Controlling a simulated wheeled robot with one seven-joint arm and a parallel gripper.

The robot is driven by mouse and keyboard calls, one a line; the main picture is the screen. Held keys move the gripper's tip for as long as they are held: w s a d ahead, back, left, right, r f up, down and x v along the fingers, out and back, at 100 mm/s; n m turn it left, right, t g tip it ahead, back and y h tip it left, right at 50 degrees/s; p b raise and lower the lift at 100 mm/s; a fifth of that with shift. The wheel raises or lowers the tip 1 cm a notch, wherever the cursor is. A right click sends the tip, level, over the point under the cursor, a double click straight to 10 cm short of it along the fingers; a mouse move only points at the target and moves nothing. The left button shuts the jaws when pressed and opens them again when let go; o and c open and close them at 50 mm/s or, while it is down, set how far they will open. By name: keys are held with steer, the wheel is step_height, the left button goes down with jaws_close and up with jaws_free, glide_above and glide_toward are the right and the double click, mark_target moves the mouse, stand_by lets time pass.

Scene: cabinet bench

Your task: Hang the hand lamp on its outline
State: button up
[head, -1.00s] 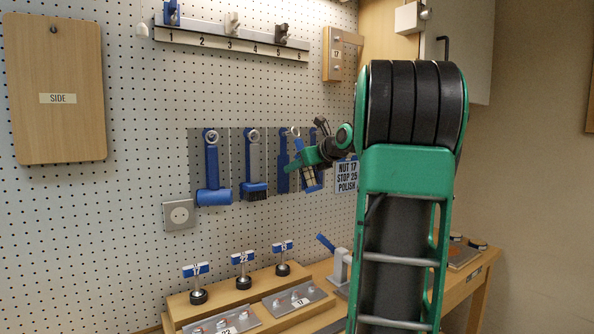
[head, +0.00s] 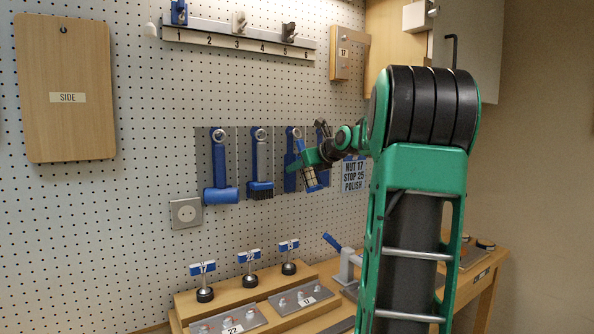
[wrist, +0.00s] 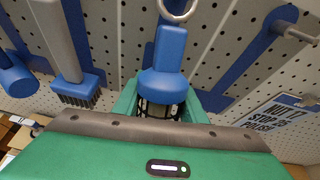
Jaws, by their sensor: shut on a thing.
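The hand lamp (wrist: 165,55) has a blue handle, a metal ring at its top and a caged clear part. My gripper (wrist: 163,108) is shut on it around the caged part. In the head view the lamp (head: 311,179) shows small and slightly tilted, in front of the tool panels, with my gripper (head: 308,163) around it. Blue painted outlines lie behind it: one to its left (head: 291,172), partly covered, and one to the right in the wrist view (wrist: 250,62), with a peg (wrist: 298,35). Any gap between lamp and board is unclear.
A blue mallet (head: 219,170) and a blue brush (head: 260,172) hang left of the lamp. A sign (head: 354,174) is to the right. Below, the bench holds several numbered knobs (head: 249,257) and a blue-handled clamp (head: 345,258). A socket (head: 186,212) is on the board.

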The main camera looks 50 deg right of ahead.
stand_by(0.3)
steer(key=o, duration=1.4)
steer(key=shift+s, duration=0.1)
steer(key=v, duration=1)
steer(key=shift+s+r, duration=0.1)
steer(key=shift+s, duration=0.15)
